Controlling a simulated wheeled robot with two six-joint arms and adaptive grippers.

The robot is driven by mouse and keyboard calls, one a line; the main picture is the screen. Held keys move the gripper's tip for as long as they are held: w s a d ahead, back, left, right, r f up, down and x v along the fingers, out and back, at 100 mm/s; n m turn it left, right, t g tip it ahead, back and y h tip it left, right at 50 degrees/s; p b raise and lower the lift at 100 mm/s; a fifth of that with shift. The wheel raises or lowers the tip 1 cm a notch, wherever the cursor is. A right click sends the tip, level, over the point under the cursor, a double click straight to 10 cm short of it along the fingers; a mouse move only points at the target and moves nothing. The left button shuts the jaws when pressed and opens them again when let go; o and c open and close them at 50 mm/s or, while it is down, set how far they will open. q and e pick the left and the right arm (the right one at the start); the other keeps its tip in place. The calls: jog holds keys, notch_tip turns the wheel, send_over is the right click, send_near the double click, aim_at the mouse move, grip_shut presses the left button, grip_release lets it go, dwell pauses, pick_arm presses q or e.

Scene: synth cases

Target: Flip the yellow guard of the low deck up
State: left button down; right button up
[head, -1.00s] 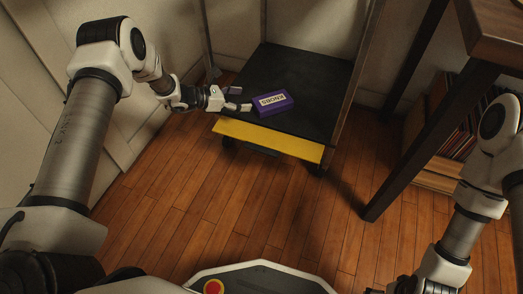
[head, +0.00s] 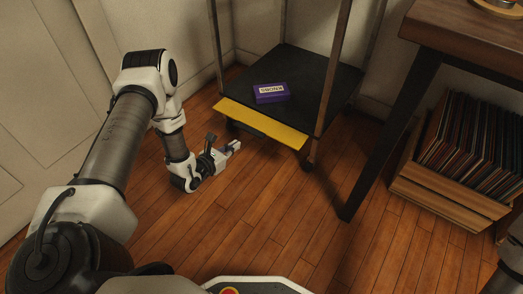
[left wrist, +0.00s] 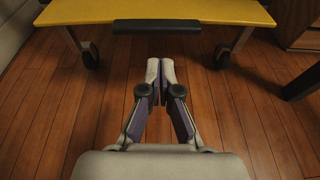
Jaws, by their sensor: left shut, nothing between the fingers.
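The yellow guard (head: 262,122) hangs down and slopes outward along the front edge of the black low deck (head: 325,88). In the left wrist view the guard (left wrist: 215,10) spans the top, with a black strip (left wrist: 157,27) at its lower edge. My left gripper (head: 234,147) is low over the floor in front of the guard, below its lower edge and apart from it. In the left wrist view its fingers (left wrist: 160,70) are together with nothing between them, pointing toward the black strip. My right gripper is out of view.
A purple labelled box (head: 270,93) lies on the deck behind the guard. Cart posts (head: 331,70) rise at the corners. A dark-legged wooden table (head: 455,35) and a crate of records (head: 450,185) stand right. The wooden floor in front is clear.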

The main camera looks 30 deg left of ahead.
aim_at(256, 124)
pick_arm(q)
jog(key=s+f, duration=0.2)
jog(key=shift+s+a+f+n+g+y, duration=0.3)
jog(key=shift+s+a, duration=0.05)
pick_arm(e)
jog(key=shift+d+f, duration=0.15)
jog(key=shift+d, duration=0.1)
pick_arm(q)
jog(key=shift+f, duration=0.1)
jog(key=a+f+b+x, duration=0.1)
jog(key=b+x, duration=0.6)
jog(key=x, duration=0.3)
jog(key=r, duration=0.2)
jog(key=d+r, duration=0.1)
jog(key=r, duration=0.2)
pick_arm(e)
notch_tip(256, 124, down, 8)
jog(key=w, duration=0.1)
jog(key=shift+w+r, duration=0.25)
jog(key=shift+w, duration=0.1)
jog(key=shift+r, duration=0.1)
